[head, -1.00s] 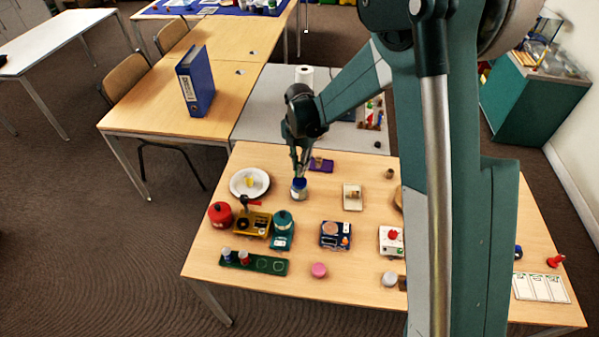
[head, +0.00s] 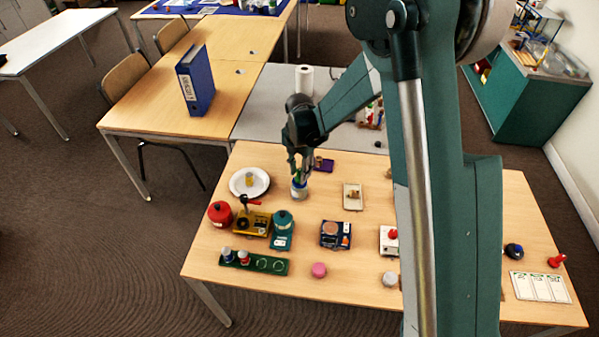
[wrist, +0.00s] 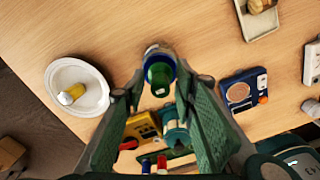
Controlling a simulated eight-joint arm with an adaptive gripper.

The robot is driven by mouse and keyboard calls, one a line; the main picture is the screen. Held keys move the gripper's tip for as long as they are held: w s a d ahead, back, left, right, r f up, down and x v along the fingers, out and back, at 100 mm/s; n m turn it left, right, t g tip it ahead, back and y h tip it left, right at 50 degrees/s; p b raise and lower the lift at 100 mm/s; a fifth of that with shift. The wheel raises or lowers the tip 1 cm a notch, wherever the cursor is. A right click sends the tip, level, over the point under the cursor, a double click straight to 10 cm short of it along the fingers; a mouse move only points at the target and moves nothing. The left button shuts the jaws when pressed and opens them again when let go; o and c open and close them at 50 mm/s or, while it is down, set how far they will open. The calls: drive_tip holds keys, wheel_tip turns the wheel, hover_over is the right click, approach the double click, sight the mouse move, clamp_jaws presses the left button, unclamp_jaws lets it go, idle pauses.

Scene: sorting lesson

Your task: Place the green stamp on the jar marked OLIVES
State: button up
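A small jar with a blue lid (head: 299,191) stands upright on the wooden table; its label cannot be read. The green stamp (wrist: 159,74) appears to stand on the blue lid in the wrist view, and shows as a green bit (head: 296,173) above the jar in the head view. My gripper (head: 298,170) is right above the jar, pointing down. In the wrist view my gripper (wrist: 160,72) has its fingers apart on either side of the stamp, with gaps seen between. The stamp's contact with the lid is hard to see.
A white plate (head: 263,190) with a yellow-banded piece lies left of the jar. A tan tray (head: 352,204) lies right; a purple block (head: 323,165) lies behind.

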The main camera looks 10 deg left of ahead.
sight(300, 169)
drive_tip(key=shift+r, duration=0.1)
idle(0.3)
wheel_tip(300, 169, up, 12)
drive_tip(key=p, duration=0.1)
idle(0.6)
idle(0.6)
drive_tip(key=shift+r, duration=0.15)
